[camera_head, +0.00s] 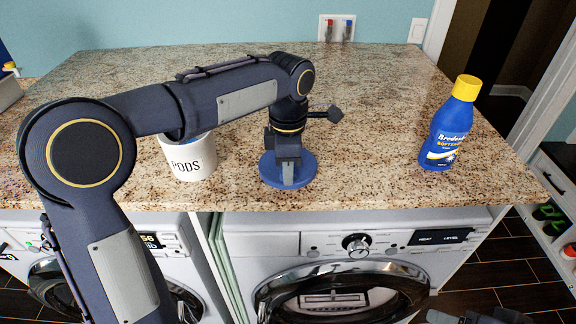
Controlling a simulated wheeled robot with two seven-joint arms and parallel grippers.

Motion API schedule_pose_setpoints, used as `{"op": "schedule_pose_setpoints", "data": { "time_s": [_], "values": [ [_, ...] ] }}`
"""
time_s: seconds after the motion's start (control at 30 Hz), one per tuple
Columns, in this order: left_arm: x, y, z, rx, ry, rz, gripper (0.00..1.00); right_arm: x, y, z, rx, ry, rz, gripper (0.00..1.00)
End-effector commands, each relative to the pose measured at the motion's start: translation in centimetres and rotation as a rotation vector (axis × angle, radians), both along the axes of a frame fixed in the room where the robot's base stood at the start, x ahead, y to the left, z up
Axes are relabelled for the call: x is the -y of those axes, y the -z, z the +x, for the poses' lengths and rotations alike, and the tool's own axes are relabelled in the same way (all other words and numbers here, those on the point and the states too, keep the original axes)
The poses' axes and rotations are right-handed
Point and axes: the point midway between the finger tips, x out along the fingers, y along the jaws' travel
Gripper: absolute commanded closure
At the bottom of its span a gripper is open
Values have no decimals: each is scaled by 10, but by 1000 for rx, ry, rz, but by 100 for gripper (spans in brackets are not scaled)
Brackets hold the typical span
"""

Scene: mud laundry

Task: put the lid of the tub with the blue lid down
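The white tub (188,160) marked PODS stands upright on the granite counter, left of centre. My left arm hides part of its top. A round blue lid (304,176) is on or just above the counter to the right of the tub, apart from it. My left gripper (288,180) points down over the middle of the lid. Its fingers show nearly edge-on, so I cannot tell whether they are shut on the lid. A dark part at the bottom right edge looks like my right gripper (480,317), mostly cut off.
A blue softener bottle (447,130) with a yellow cap stands at the counter's right. The granite counter (370,130) is clear between lid and bottle. Its front edge runs above two washing machines (350,245). A wall outlet (337,28) is behind.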

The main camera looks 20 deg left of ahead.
Motion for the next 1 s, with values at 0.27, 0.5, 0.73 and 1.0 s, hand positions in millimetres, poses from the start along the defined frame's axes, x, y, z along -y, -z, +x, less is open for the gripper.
{"op": "schedule_pose_setpoints", "data": {
  "time_s": [0.27,0.5,0.73,1.0],
  "values": [
    [0,0,0,0,0,0,65,0,0,0,0,0,0,34],
    [1,-17,1,4,0,-1,65,0,-2,0,0,0,0,34],
    [1,-66,1,6,1,-2,65,0,-2,0,0,0,0,34],
    [1,-112,1,2,0,0,65,0,-6,0,0,0,0,34]
  ]
}}
